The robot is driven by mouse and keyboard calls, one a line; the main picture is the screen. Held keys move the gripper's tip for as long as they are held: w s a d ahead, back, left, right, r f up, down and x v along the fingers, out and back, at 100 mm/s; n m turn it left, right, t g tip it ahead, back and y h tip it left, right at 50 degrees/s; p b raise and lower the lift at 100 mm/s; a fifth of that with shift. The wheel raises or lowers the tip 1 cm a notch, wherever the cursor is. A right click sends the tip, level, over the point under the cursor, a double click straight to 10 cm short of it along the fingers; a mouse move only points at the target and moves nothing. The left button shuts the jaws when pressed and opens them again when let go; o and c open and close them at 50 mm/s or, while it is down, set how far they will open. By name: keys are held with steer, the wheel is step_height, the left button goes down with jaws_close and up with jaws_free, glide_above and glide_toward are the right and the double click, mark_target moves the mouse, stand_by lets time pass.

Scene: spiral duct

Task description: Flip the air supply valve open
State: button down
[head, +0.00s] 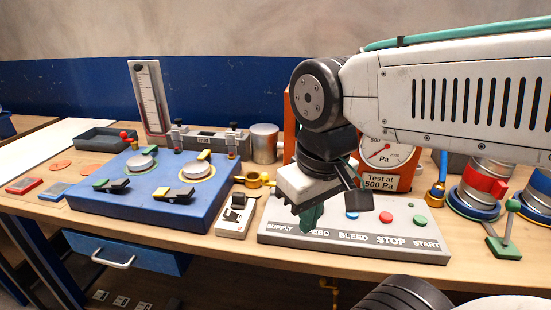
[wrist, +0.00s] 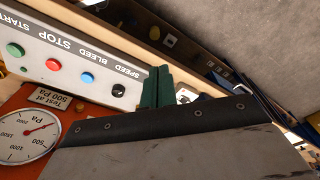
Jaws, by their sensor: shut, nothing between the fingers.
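A sloped white control panel (head: 350,242) carries the labels SUPPLY, SPEED, BLEED, STOP and START; it also shows in the wrist view (wrist: 100,72). My gripper (head: 311,218) is over the panel's left part, near the SUPPLY and SPEED labels, with its green fingers pointing down. In the wrist view the shut fingers (wrist: 158,88) stand beside the black speed knob (wrist: 119,90) and cover the SUPPLY end. I cannot make out the supply valve's handle or whether the fingers touch it. A brass fitting (head: 258,180) sits behind the panel's left end.
The panel has a blue button (head: 352,216), a red button (head: 386,217) and a green button (head: 420,219). An orange gauge box (head: 379,182) stands behind it. A blue box (head: 142,200) and a small white switch unit (head: 236,215) are left. A green stand (head: 506,240) is right.

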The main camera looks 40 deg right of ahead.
steer(key=shift+w, duration=0.1)
steer(key=w+d+m+h, duration=0.1)
steer(key=w+d+m, duration=0.2)
steer(key=w, duration=0.6)
steer(key=w+d+r+m+t, duration=0.1)
steer(key=w+d+m, duration=0.2)
steer(key=w, duration=0.7)
steer(key=w+d+m+h, duration=0.1)
steer(key=w+d+m, duration=0.2)
steer(key=w, duration=0.7)
steer(key=shift+d+r+h, duration=0.2)
steer(key=shift+d+h, duration=0.1)
steer(key=shift+d, duration=0.4)
step_height(320, 180, down, 9)
steer(key=shift+s+a+f, duration=0.2)
steer(key=shift+s+a, duration=0.1)
steer(key=shift+s, duration=0.05)
